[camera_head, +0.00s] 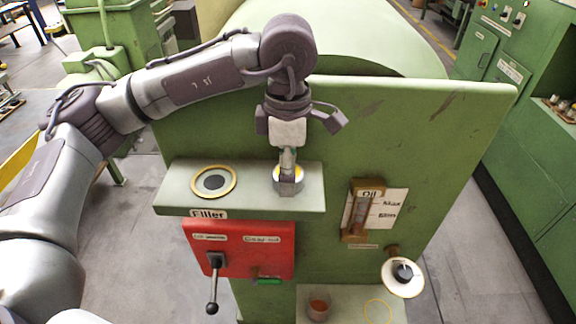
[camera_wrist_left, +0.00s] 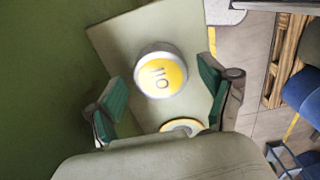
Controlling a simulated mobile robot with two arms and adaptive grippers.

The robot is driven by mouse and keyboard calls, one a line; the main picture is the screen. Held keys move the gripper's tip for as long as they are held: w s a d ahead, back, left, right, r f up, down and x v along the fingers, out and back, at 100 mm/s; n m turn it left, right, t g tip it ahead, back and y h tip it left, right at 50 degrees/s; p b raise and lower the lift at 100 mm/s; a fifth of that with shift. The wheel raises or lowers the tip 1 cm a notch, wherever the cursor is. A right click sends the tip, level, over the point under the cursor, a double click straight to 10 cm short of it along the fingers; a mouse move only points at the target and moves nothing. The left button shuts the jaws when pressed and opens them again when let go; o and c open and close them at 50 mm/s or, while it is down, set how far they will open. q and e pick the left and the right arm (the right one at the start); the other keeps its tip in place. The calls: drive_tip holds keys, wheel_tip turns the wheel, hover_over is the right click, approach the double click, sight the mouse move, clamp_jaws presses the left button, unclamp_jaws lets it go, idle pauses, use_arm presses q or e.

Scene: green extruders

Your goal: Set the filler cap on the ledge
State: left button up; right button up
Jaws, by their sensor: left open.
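The filler cap (camera_head: 277,182) has a white-grey rim and a yellow top marked "OIL". It sits on the right part of the pale green ledge (camera_head: 249,200). The filler opening (camera_head: 214,182), a dark disc in a yellow ring, is to its left on the same ledge. My left gripper (camera_head: 288,177) points down over the cap and hides part of it. In the left wrist view the cap (camera_wrist_left: 161,76) shows whole between and beyond the two spread green-padded fingers, with visible gaps on both sides. My right gripper is not in view.
Below the ledge is a red panel (camera_head: 262,235) with a black lever (camera_head: 213,280). An oil gauge (camera_head: 359,212) and a round dial (camera_head: 403,277) are on the machine's front at right. A cup (camera_head: 319,309) stands on a lower shelf. The machine's green wall rises behind the ledge.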

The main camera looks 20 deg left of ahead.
use_arm(q)
drive_tip(key=shift+r, duration=0.35)
wheel_tip(320, 180, up, 4)
drive_tip(key=shift+w+r+b, duration=0.1)
drive_tip(key=shift+b, duration=0.65)
wheel_tip(320, 180, up, 8)
drive_tip(key=shift+f, duration=0.25)
